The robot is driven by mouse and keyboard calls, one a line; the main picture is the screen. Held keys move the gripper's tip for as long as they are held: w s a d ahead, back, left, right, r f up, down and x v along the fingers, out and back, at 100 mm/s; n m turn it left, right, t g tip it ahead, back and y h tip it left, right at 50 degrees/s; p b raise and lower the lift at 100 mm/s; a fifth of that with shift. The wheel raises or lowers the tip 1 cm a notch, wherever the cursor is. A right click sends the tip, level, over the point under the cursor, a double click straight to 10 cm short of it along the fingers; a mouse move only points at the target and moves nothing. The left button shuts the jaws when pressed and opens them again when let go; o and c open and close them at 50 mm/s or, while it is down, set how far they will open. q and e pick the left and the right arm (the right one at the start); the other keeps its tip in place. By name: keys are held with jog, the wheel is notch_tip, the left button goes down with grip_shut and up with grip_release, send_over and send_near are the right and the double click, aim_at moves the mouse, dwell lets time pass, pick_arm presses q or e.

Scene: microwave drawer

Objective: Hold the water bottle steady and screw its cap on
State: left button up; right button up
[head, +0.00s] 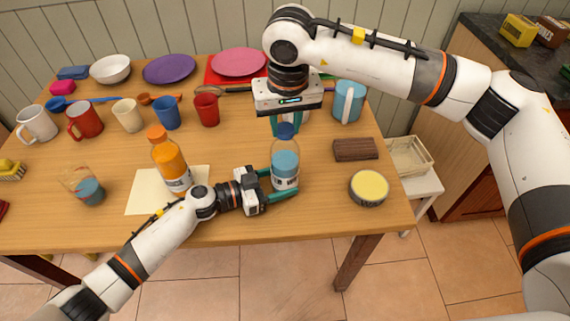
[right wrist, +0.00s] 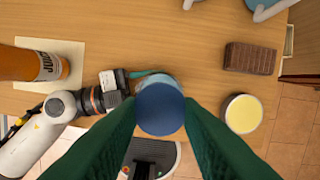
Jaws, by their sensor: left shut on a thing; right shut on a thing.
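The water bottle (head: 285,165) stands upright near the table's front edge, clear with blue contents and a pale label. My left gripper (head: 284,184) is shut around its lower body from the left. The blue cap (head: 286,131) is at the top of the bottle; in the right wrist view the cap (right wrist: 160,109) hides most of the bottle. My right gripper (right wrist: 160,118) comes from above with its green fingers on both sides of the cap, shut on it. I cannot tell how tightly the cap sits on the neck.
An orange bottle (head: 168,160) stands left on a cream sheet (head: 142,204). A brown block (head: 355,149) and a yellow-topped tin (head: 369,188) lie to the right. Mugs, cups and plates fill the back. The table's front edge is close to the bottle.

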pick_arm(q)
jog(key=shift+c, duration=0.3)
jog(key=c, duration=0.6)
jog(key=shift+o, duration=0.2)
pick_arm(e)
jog(key=o, duration=1)
